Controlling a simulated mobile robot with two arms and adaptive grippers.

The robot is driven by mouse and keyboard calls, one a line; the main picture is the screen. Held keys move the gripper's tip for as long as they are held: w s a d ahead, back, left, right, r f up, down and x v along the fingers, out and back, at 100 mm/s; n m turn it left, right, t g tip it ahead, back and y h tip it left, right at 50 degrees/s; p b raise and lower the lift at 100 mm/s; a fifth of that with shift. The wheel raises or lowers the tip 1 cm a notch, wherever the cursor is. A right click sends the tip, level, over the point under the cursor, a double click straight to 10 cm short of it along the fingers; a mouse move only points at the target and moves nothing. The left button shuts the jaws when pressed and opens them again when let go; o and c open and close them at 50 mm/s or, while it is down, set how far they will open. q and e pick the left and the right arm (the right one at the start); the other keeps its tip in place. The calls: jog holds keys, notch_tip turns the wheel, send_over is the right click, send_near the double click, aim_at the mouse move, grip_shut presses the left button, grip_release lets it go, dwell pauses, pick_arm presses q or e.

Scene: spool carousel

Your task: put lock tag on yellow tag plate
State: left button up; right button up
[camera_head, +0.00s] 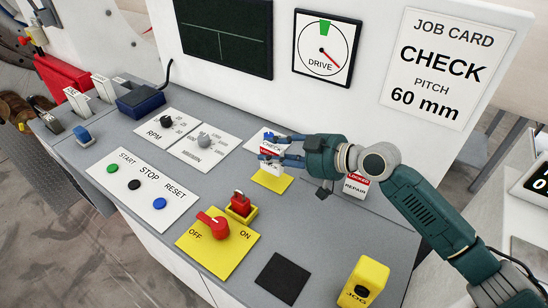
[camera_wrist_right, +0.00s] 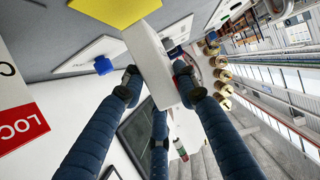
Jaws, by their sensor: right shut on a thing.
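My right gripper (camera_head: 282,150) reaches in from the right and is shut on the lock tag (camera_head: 268,163), a white tag with a red band. In the right wrist view the white tag (camera_wrist_right: 150,62) stands between the fingers. The yellow tag plate (camera_head: 275,184) lies on the grey console below the gripper, and the tag partly covers it in the head view. The plate also shows at the top of the right wrist view (camera_wrist_right: 112,8). I cannot tell whether the tag touches the plate. My left gripper is not in view.
A second tag (camera_head: 357,187), marked LOCKED REPAIR, stands right of my gripper. A black square (camera_head: 282,278) and yellow JOG box (camera_head: 364,282) are nearer. The console front between them is bare.

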notch_tip(320, 180, down, 3)
jog(key=shift+r, duration=0.1)
jog(key=shift+f, duration=0.25)
jog(key=o, duration=1.1)
jog(key=shift+r, duration=0.1)
